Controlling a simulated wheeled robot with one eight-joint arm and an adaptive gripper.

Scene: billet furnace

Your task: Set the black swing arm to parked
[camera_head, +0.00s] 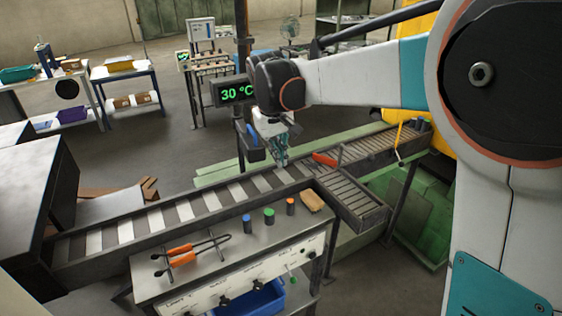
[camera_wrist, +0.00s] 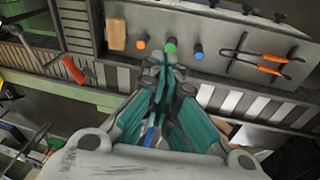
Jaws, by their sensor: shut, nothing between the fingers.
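My gripper (camera_head: 284,160) points down over the roller conveyor, with its fingers together and empty. In the wrist view the teal and dark fingers (camera_wrist: 167,62) meet in front of the bench with the coloured buttons. I cannot clearly make out a black swing arm. A red piece (camera_head: 325,159) beside a thin dark upright stands at the conveyor junction, just right of my gripper and apart from it. In the wrist view a red grip (camera_wrist: 73,70) lies to the left of the fingers, near a dark bar (camera_wrist: 34,47). Whether these belong to the swing arm cannot be told.
The conveyor (camera_head: 215,202) runs diagonally, with a side branch (camera_head: 350,202). The control bench (camera_head: 240,242) in front carries orange-handled tongs (camera_head: 182,254), blue, green and orange buttons and a tan block (camera_head: 312,201). A display reading 30 °C (camera_head: 236,93) stands behind my gripper.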

